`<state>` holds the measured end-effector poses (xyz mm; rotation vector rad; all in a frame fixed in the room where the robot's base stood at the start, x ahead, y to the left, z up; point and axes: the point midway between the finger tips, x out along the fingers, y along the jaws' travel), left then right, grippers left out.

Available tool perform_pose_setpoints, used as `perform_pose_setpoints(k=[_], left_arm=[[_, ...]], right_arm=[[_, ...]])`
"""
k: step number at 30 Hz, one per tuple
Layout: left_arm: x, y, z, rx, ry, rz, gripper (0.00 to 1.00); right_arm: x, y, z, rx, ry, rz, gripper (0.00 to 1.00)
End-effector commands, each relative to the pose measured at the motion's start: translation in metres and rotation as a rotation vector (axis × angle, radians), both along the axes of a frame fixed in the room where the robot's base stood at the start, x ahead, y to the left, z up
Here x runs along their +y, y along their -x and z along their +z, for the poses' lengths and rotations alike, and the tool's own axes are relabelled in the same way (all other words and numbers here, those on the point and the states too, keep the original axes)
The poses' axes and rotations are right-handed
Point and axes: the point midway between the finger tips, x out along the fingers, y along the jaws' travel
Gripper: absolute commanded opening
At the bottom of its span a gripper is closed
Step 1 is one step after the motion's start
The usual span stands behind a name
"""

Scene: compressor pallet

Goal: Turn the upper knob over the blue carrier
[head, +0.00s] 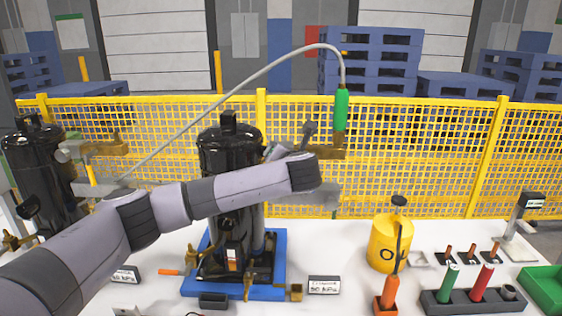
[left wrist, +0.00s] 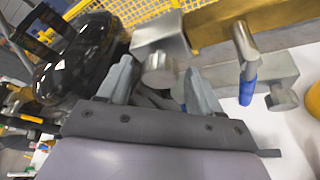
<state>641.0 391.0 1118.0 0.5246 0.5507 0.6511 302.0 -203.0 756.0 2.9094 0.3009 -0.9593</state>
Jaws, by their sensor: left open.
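The blue carrier (head: 190,281) stands on the white table under a black compressor (head: 229,150). My left arm reaches across the compressor in the head view and hides much of the fittings there. In the left wrist view my left gripper (left wrist: 159,72) is open, its two fingers on either side of a round grey knob (left wrist: 158,72) on a grey block. A gap shows between the knob and each fingertip. A second round grey knob (left wrist: 281,98) is on another grey block to the right. I cannot tell for certain which knob is the upper one. My right gripper is not in view.
A brass bar (head: 331,154) with a green-sleeved hose (head: 342,110) and a blue-handled lever (left wrist: 247,86) are close by. A second black compressor (head: 38,165) stands left. A yellow oil can (head: 384,243) and tool rack (head: 465,301) are right. A yellow fence (head: 430,150) runs behind.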

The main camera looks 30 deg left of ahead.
Motion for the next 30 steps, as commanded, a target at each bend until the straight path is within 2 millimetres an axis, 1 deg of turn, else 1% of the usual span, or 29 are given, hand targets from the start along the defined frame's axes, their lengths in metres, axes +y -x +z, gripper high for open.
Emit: perform_pose_setpoints(k=[5, 18, 23, 30], left_arm=[[-0.005, 0.004, 0.003, -0.002, 0.001, -0.001, 0.65], [-0.044, 0.042, 0.019, -0.001, 0.000, -0.003, 0.65], [-0.049, 0.047, 0.022, 0.000, 0.000, -0.001, 0.65], [-0.049, 0.048, 0.022, 0.000, 0.000, 0.000, 0.65]], right_arm=[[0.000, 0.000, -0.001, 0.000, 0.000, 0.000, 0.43], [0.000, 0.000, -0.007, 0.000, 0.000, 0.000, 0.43], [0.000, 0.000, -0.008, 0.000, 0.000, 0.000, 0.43], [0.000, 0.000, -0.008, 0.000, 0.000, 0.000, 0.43]])
